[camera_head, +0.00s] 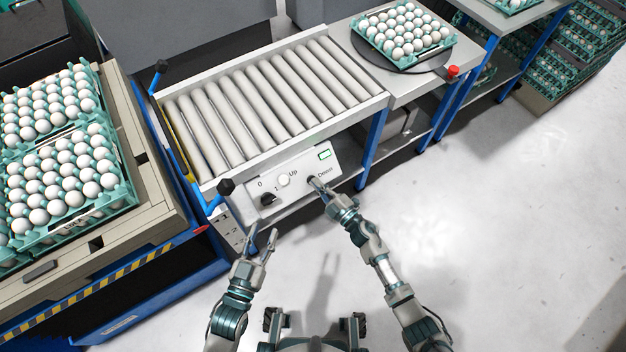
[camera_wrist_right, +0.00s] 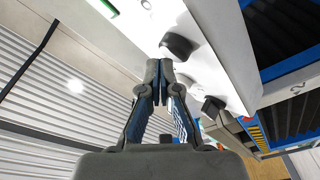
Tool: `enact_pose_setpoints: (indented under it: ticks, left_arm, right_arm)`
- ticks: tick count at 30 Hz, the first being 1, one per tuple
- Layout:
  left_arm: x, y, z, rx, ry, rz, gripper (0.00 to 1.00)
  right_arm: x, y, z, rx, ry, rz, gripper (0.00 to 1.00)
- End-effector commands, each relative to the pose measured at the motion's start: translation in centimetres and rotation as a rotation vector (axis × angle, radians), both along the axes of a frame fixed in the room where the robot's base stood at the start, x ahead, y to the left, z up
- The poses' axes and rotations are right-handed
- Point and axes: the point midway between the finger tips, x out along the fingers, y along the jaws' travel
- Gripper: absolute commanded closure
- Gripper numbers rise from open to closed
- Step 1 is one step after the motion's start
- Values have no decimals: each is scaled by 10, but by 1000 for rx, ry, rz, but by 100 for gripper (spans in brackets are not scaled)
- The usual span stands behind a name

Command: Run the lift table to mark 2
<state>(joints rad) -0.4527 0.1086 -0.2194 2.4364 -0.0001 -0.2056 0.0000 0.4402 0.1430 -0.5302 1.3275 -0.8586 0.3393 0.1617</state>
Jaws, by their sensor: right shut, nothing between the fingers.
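The control panel (camera_head: 300,176) on the roller conveyor's front has a white Up button (camera_head: 283,180), a black dial (camera_head: 267,199) by 0 and 1, and a lit green display (camera_head: 325,154). My right gripper (camera_head: 314,182) is shut and empty, its tips at the Down button, which they hide; contact is unclear. The right gripper (camera_wrist_right: 160,82) points at a black control (camera_wrist_right: 178,46) in the wrist view. My left gripper (camera_head: 263,237) is open and empty below the panel. The lift table (camera_head: 125,245) bears egg trays; a red pointer (camera_head: 201,230) sits near the plate with marks 1 and 2 (camera_head: 230,230).
The roller conveyor (camera_head: 270,90) is empty. An egg tray (camera_head: 405,32) sits on a round black plate behind it, with a red button (camera_head: 453,72) alongside. Blue posts with black ends (camera_head: 225,186) stand at the conveyor's left corners. The floor at right is clear.

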Motion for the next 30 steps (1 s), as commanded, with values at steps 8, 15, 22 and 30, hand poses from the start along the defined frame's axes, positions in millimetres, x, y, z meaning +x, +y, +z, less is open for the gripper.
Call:
enact_pose_setpoints:
  ticks: [8, 15, 22, 30]
  left_arm:
    - [0, -1, 0, -1, 1, -2, 60]
    - [-2, -1, -1, 0, 1, -1, 60]
    - [-2, 0, -4, 0, 4, -1, 60]
    - [-2, 0, -8, 0, 7, 0, 60]
  right_arm:
    - [0, 0, 0, -1, -1, 0, 100]
    - [1, 1, -2, -1, -1, 0, 100]
    - [2, 2, -4, -1, -1, 0, 100]
    - [4, 3, -6, -1, -1, 0, 100]
